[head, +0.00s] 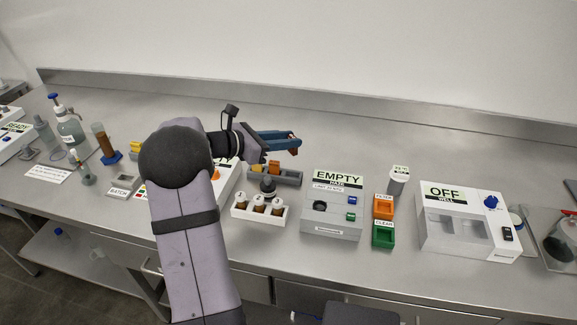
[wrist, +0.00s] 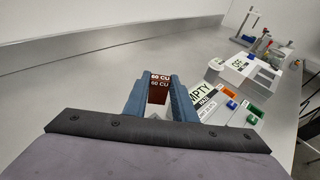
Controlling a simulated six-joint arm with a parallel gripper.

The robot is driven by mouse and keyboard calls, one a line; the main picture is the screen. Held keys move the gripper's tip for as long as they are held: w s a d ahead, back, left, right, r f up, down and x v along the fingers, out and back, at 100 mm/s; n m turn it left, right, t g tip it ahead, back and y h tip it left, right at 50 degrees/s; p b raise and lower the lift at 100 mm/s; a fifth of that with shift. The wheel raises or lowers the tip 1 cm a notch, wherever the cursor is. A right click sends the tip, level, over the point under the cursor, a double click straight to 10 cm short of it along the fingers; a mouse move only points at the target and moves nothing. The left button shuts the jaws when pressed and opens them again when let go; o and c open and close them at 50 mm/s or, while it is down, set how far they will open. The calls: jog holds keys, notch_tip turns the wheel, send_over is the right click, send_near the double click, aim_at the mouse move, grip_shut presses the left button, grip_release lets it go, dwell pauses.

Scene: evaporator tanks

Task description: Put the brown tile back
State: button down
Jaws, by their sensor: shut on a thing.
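My gripper (head: 292,143) is above the bench, reaching right over the middle of the machines. Its blue fingers are shut on the brown tile (wrist: 158,90), which carries white lettering that looks like "60 CU". In the head view only a small reddish-brown edge of the tile shows between the fingertips. A grey rack (head: 289,178) with yellow-orange tiles (head: 258,168) stands on the bench below the gripper. The tile is held apart from the rack. Part of the rack is hidden behind a dark knob-like object.
A white holder (head: 259,212) with several brown-capped vials stands in front of the rack. Right of it are the EMPTY machine (head: 332,218), an orange bin (head: 384,206), a green bin (head: 383,236) and the OFF machine (head: 463,225). The bench behind is clear up to the wall.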

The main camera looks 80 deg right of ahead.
jog(key=shift+f+p, duration=0.45)
jog(key=shift+f, duration=3.25)
jog(key=shift+f, duration=0.1)
jog(key=shift+f+b, duration=0.35)
jog(key=shift+f, duration=0.15)
jog(key=c, duration=1.5)
grip_release()
jog(key=shift+o, duration=0.2)
